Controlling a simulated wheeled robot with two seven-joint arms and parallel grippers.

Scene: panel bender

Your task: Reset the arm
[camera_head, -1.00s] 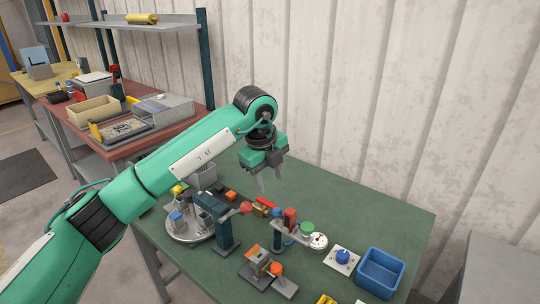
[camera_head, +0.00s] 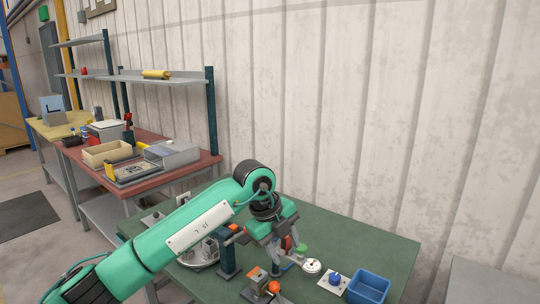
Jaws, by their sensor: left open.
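My left arm comes in from the left over the green table (camera_head: 372,243). Its gripper (camera_head: 286,262) points down over the bender fixture (camera_head: 226,255) in the middle of the table, with its jaws apart. I see nothing held between the fingers, though they overlap the fixture's parts behind them. The round turntable (camera_head: 199,257) is partly hidden by my arm. A green knob (camera_head: 301,248) and a white dial (camera_head: 312,266) show just right of the gripper. My right gripper is not in view.
A blue bin (camera_head: 369,287) and a blue button on a white plate (camera_head: 336,279) stand at the table's right front. An orange ball (camera_head: 274,287) is on a small block in front. A red table (camera_head: 190,160) with trays stands at left. The wall (camera_head: 400,120) is behind.

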